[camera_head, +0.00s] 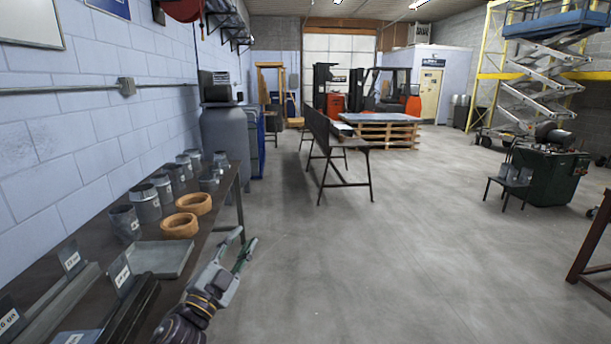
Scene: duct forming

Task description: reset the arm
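My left gripper (238,254) is at the lower middle-left of the head view, beside the right edge of the long dark table (226,200). Its two fingers are spread apart with nothing between them. It points away from me, toward the open floor. Part of my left arm, with its wrist, comes in from the bottom edge. My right gripper and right arm are not in view.
The table along the left wall bears several grey duct pieces (145,203), two orange rings (180,225), a shallow grey tray (160,259) and metal lengths. A green machine (549,176) stands right, a long bench (345,146) ahead.

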